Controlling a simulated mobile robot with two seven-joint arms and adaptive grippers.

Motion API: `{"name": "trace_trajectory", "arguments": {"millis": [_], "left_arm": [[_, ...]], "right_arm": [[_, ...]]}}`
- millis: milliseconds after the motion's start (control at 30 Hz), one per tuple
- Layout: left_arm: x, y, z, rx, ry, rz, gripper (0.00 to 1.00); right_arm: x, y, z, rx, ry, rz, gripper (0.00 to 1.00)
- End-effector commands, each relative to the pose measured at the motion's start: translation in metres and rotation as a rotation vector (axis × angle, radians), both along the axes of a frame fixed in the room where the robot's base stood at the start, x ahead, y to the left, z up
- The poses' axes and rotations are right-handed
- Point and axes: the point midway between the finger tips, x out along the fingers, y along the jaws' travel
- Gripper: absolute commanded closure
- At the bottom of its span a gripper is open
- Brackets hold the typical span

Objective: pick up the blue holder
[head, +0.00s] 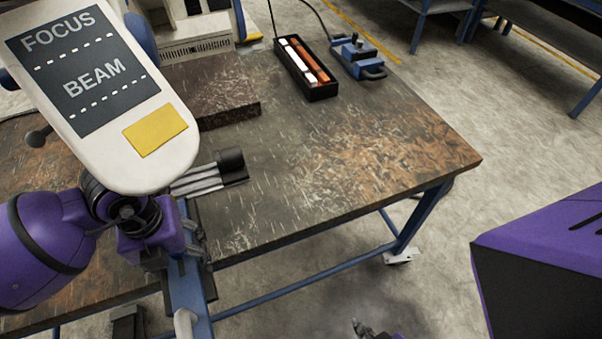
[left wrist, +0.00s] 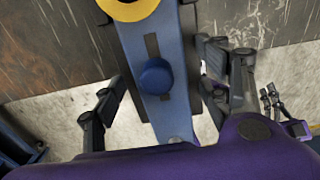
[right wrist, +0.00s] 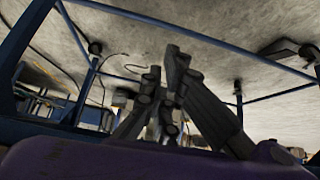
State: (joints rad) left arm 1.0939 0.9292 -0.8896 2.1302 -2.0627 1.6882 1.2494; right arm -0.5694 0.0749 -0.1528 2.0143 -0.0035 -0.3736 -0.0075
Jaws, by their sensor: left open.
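A long blue bar with a round blue knob and a yellow ring (left wrist: 158,85) lies between the fingers of my left gripper (left wrist: 160,95) in the left wrist view. In the head view the blue bar (head: 187,290) runs down past the table's front edge, beside my open left gripper (head: 180,247). A smaller blue piece with a handle (head: 357,57) lies on the far part of the table. I cannot tell which is called the blue holder. My right gripper (right wrist: 168,85) has its fingers together and empty, low beside the table; its tip shows at the bottom of the head view (head: 365,328).
A white "FOCUS BEAM" panel (head: 110,155) covers part of the left arm and table. A black tray (head: 322,90) with white and orange pieces stands at the back. A dark block (head: 225,98) and a black-capped piece (head: 232,165) lie nearby. The table's right part is clear.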

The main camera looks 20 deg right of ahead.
Motion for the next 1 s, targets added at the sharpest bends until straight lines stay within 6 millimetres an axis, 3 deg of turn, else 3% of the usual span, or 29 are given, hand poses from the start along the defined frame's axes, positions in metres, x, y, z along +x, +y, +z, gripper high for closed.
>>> {"name": "trace_trajectory", "arguments": {"millis": [167,300,667,1000], "left_arm": [[0.000,0.000,0.000,0.000,0.000,0.000,0.34],[0.000,0.000,0.001,0.000,0.000,0.000,0.52],[0.001,0.000,0.001,0.000,-0.001,0.001,0.99],[0.001,0.000,0.003,-0.001,-0.003,0.001,1.00]], "right_arm": [[-0.017,-0.003,-0.003,-0.003,0.027,-0.008,1.00],[-0.027,-0.004,-0.005,-0.005,0.045,-0.012,1.00],[-0.025,-0.004,-0.004,-0.005,0.040,-0.011,1.00],[-0.024,-0.004,-0.004,-0.004,0.038,-0.011,1.00]]}}
